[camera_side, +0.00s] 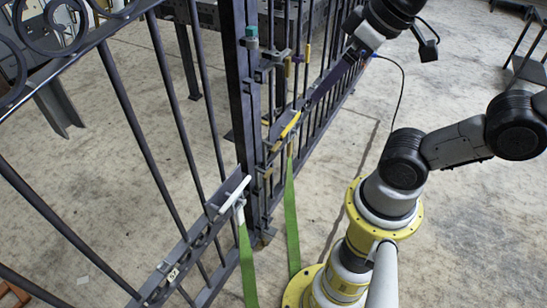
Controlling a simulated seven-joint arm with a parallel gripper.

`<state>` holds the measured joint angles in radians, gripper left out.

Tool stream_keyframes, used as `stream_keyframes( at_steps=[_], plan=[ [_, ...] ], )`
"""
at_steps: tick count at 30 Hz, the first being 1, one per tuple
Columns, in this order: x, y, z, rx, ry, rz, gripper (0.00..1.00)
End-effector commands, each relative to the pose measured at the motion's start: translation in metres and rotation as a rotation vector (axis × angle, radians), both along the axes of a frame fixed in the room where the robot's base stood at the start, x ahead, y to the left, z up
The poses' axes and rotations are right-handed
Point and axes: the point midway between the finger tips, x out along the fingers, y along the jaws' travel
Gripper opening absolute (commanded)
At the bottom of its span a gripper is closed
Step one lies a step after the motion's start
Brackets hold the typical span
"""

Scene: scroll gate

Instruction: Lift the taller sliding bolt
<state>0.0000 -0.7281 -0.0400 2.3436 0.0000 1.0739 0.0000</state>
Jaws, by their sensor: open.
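A dark metal gate with vertical bars (238,90) stands in the middle of the side view. A vertical bolt with a teal cap (251,38) runs along its post and shows higher in the picture than the other capped rods. I cannot tell for sure which bolt is taller. My gripper (314,98) reaches in from the upper right, to the right of the bolts, and is open. Its fingertips are small and partly lost against the bars. I see nothing held in it.
A yellow handle (290,125) sits on the gate below the bolts. A white-gripped lever (234,194) is on the nearer gate leaf. Green straps (291,220) hang to the floor. Bars crowd the area around the bolts. The concrete floor (450,240) at right is clear.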

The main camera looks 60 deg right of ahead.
Motion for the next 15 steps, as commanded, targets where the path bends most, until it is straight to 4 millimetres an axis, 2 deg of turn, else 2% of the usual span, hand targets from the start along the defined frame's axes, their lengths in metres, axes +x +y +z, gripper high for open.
stream_keyframes(
  at_steps=[8, 11, 15],
  plan=[
    [0.058, -0.026, 0.034, -0.04, 0.111, -0.016, 1.0],
    [0.085, -0.042, 0.043, -0.05, 0.163, -0.02, 1.0],
    [0.128, -0.073, 0.05, -0.058, 0.241, -0.022, 1.0]
  ],
)
